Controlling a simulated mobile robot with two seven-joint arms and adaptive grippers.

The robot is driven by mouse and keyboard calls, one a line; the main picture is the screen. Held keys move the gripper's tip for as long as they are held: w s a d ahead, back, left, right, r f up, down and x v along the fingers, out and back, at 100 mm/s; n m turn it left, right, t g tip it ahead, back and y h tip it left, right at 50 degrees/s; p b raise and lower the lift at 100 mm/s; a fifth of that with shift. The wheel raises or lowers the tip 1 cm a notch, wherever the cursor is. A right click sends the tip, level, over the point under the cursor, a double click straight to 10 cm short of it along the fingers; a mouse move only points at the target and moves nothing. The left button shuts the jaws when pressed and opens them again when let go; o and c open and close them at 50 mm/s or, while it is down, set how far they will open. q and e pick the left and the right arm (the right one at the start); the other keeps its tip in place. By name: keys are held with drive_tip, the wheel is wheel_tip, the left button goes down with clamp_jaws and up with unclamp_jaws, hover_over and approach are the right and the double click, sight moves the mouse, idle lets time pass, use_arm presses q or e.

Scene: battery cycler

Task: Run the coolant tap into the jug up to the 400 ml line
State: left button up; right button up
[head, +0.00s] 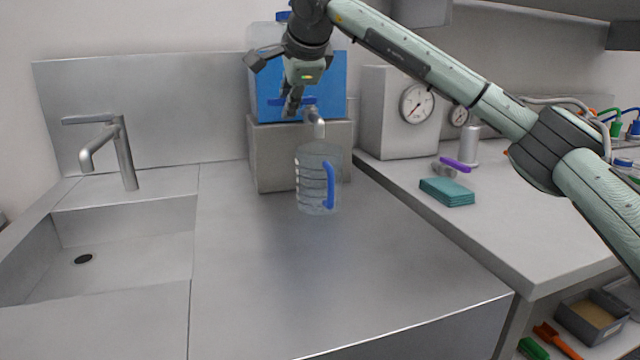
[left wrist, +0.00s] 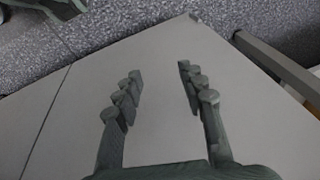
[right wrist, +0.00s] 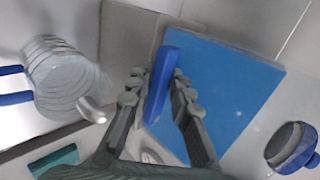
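The clear jug (head: 310,182) with a blue handle (head: 329,186) stands upright on the steel counter, below the tap spout (head: 315,124). The coolant tank (head: 336,80) has a blue front and sits on a grey block. My right gripper (head: 291,103) is at the tap's blue lever (right wrist: 163,80), with a finger close against each side of it. My left gripper (left wrist: 157,88) is open and empty, seen only in the left wrist view.
A sink (head: 120,245) with its own faucet (head: 122,150) is at the left. A grey box with a dial gauge (head: 416,104), teal cloths (head: 446,191) and a purple item (head: 455,164) are on the right bench. The counter in front of the jug is clear.

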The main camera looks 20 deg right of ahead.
sight(306, 103)
drive_tip(key=shift+s+d+r+n+y+p, duration=0.15)
drive_tip(key=shift+s+d+n+y+p, duration=0.15)
drive_tip(key=shift+n+y, duration=0.35)
drive_tip(key=n+y, duration=0.1)
drive_tip(key=s+n+g+y+p, duration=0.1)
drive_tip(key=n, duration=0.1)
drive_tip(key=n+y, duration=0.1)
drive_tip(key=n, duration=0.1)
drive_tip(key=shift+s+d+y+p, duration=0.1)
drive_tip(key=shift+s+y+p, duration=0.2)
drive_tip(key=shift+y+p, duration=0.05)
drive_tip(key=shift+f, duration=0.2)
drive_tip(key=shift+s+d+n+g+y, duration=0.25)
drive_tip(key=shift+n+g+y, duration=0.25)
drive_tip(key=shift+n+g, duration=0.3)
drive_tip(key=n+g+y, duration=0.1)
drive_tip(key=n, duration=0.1)
drive_tip(key=s+d+n+g+y, duration=0.1)
drive_tip(key=n, duration=0.1)
drive_tip(key=shift+d+g, duration=0.15)
drive_tip(key=shift+g, duration=0.15)
idle(4.8)
